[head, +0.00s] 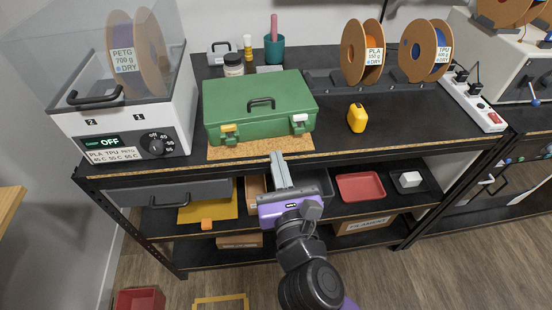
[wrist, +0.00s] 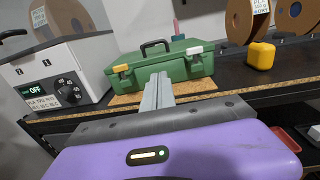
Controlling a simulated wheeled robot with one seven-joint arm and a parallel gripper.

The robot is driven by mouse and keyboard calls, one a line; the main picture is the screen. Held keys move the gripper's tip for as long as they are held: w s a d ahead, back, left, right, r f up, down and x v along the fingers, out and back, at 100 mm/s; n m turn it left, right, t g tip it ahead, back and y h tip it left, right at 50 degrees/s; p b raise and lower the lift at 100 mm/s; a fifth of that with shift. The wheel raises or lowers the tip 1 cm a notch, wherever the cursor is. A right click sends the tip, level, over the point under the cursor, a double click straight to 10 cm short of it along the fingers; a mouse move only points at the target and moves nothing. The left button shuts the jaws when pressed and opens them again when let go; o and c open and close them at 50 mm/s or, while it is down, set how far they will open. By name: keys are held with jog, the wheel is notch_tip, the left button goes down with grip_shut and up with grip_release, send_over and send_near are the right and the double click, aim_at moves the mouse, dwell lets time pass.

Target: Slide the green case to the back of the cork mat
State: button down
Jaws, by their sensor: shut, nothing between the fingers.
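The green case (head: 258,103) stands on the black bench top, with a dark handle, one yellow latch and one white latch on its front. It also shows in the wrist view (wrist: 165,67). It rests on the cork mat (head: 245,149), whose bare front strip shows before the case. The rest of the mat is hidden under or behind the case. My gripper (head: 278,156) is shut and empty, its fingers pointing at the case's front from just in front of the bench edge. In the wrist view the fingertips overlap the case's lower front; I cannot tell whether they touch.
A white filament dryer (head: 130,125) stands close left of the case. A yellow bottle-like object (head: 357,117) stands to its right, with free bench around it. Behind are a jar (head: 233,65), a teal cup (head: 274,48) and filament spools (head: 362,52). Lower shelves hold a red tray (head: 360,187).

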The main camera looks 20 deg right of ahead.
aim_at(267, 117)
jog(key=p+x, duration=0.1)
jog(key=x, duration=1)
jog(key=shift+d, duration=0.1)
jog(key=shift+r, duration=0.1)
jog(key=shift+w+r+p, duration=0.1)
jog(key=shift+w+p, duration=0.1)
jog(key=shift+p, duration=0.1)
jog(key=p+x, duration=0.2)
jog(key=x, duration=0.1)
jog(key=shift+w+d, duration=0.15)
jog(key=shift+w, duration=0.1)
jog(key=shift+w+d, duration=0.1)
jog(key=shift+w, duration=0.45)
jog(key=shift+s, duration=0.1)
